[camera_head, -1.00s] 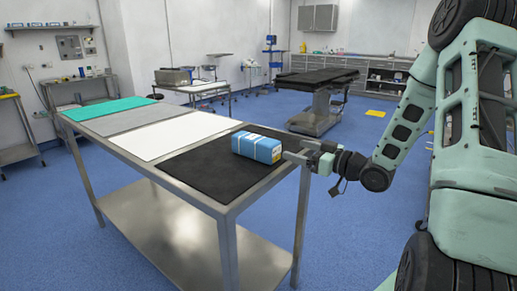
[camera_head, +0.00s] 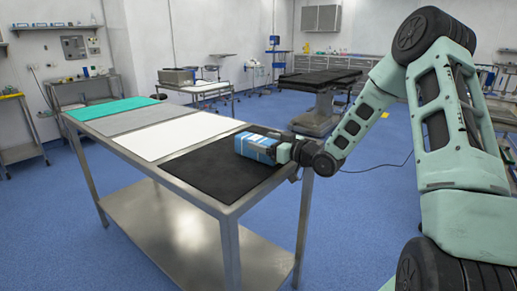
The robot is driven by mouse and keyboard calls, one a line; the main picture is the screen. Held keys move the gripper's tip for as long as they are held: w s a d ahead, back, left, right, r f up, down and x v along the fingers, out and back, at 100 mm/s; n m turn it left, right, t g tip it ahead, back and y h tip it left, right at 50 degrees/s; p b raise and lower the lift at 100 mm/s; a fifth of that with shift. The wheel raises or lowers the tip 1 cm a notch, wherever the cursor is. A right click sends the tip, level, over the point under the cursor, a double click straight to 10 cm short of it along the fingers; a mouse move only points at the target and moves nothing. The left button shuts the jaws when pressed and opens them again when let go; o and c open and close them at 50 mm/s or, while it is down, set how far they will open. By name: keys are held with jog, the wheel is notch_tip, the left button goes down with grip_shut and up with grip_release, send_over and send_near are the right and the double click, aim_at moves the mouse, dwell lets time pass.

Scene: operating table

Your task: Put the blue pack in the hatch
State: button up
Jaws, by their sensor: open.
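The blue pack (camera_head: 250,147) lies on the black mat (camera_head: 205,174) at the near right end of the steel table. My gripper (camera_head: 276,149) is at the right end of the pack, with its fingers reaching around or beside that end. The jaws are open; the picture is too small to show whether they touch the pack. I cannot make out a hatch for certain in this view.
The steel table (camera_head: 224,211) also bears white (camera_head: 176,138), grey (camera_head: 140,117) and green (camera_head: 108,108) mats, all bare. A black operating table (camera_head: 318,82) stands behind. Blue floor is free around the steel table.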

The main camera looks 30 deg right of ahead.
jog(key=c, duration=1.3)
notch_tip(320, 180, up, 10)
jog(key=shift+r+p, duration=0.1)
jog(key=shift+p, duration=0.6)
